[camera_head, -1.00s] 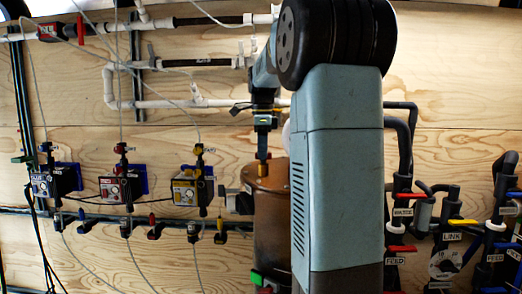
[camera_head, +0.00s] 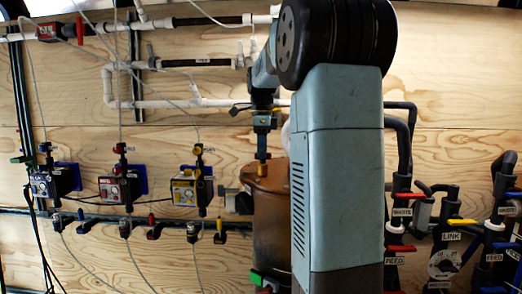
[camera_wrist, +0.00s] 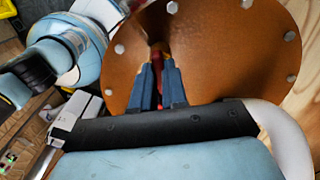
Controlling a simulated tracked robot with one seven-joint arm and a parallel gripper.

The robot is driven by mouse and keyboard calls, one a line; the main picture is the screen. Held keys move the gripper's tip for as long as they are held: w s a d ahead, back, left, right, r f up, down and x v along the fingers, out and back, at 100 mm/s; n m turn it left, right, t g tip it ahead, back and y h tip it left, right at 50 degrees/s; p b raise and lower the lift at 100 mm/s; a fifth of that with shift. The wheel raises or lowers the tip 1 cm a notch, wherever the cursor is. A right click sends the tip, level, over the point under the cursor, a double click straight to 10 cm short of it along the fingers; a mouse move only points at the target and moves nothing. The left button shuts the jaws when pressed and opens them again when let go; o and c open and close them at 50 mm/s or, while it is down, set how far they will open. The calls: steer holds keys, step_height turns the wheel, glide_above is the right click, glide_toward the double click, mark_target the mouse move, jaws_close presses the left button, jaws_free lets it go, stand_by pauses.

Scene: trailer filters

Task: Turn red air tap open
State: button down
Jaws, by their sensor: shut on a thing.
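In the wrist view, my gripper (camera_wrist: 158,82) has its two dark blue fingers close together around a narrow red piece (camera_wrist: 159,76), which appears to be the red air tap. Only a sliver of it shows between the fingers, so its handle angle cannot be told. Behind it is the copper-coloured round lid (camera_wrist: 220,50) with bolts around its rim. In the head view, my arm hides much of the copper tank (camera_head: 272,215), and the grasp is not clear there.
Pumps with a blue backing (camera_head: 62,182), a red label (camera_head: 114,188) and a yellow label (camera_head: 186,190) are on the plywood wall at left. Below them a dark pipe carries small taps, one red (camera_head: 153,233). Labelled pipes with coloured handles (camera_head: 402,249) crowd the right.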

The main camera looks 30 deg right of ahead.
steer(key=shift+r, duration=0.1)
steer(key=n, duration=0.4)
steer(key=shift+n, duration=0.3)
steer(key=n, duration=0.4)
steer(key=shift+r+n, duration=0.1)
steer(key=shift+n, duration=0.2)
steer(key=n, duration=0.4)
steer(key=shift+n, duration=0.3)
steer(key=shift+s+n, duration=0.1)
steer(key=shift+n, duration=2)
steer(key=c, duration=1.2)
jaws_free()
steer(key=shift+d+f, duration=0.1)
steer(key=shift+f, duration=0.1)
steer(key=shift+o, duration=0.2)
